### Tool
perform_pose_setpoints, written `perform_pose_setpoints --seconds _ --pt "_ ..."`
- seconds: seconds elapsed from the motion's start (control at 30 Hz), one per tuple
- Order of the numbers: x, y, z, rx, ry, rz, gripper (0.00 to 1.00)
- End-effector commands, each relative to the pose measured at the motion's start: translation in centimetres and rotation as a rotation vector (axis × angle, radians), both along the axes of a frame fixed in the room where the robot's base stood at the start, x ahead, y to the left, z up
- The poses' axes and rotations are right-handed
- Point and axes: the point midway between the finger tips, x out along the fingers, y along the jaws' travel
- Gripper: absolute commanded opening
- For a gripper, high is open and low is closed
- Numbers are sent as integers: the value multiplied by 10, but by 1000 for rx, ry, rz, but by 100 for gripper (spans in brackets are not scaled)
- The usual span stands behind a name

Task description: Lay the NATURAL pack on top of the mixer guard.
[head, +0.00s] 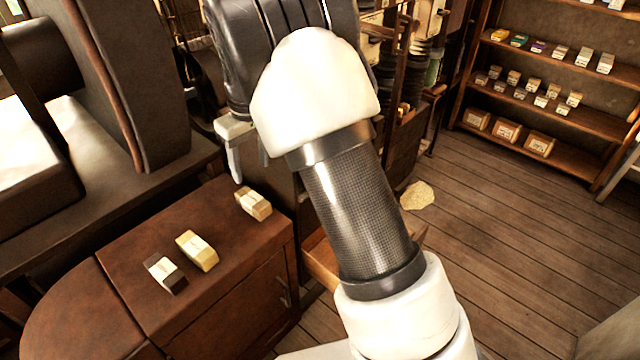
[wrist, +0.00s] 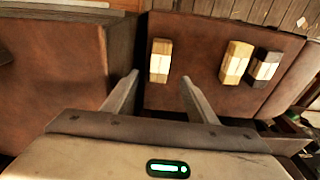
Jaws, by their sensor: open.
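Three small packs lie apart on a brown cabinet top (head: 135,225). One is tan with a white label (head: 254,204), one is yellow (head: 197,251) and one is dark brown (head: 165,273). Their label words are too small to read; the tan one looks most like the NATURAL pack. In the wrist view this tan pack (wrist: 160,58) lies in line with the gap between my fingers. My gripper (wrist: 160,79) is open and empty. In the head view my arm hides most of it, and one finger shows above the cabinet's back edge. I cannot pick out the mixer guard for certain.
A large dark machine (head: 150,80) stands at the left behind the cabinet. An open wooden drawer (head: 320,262) shows beside my arm. Shelves (head: 545,115) with many small packs and boxes stand at the back right. The plank floor (head: 480,220) is mostly clear.

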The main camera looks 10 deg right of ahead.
Motion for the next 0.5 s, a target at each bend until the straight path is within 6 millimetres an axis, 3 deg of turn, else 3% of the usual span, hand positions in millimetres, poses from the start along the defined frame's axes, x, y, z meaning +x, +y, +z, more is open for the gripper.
perform_pose_setpoints --seconds 0.17,0.3,0.5 --pt "-36 -33 68 60 -47 -113 53" --pt "-94 -64 122 110 -98 -227 53" --pt "-187 -100 168 138 -192 -368 53"
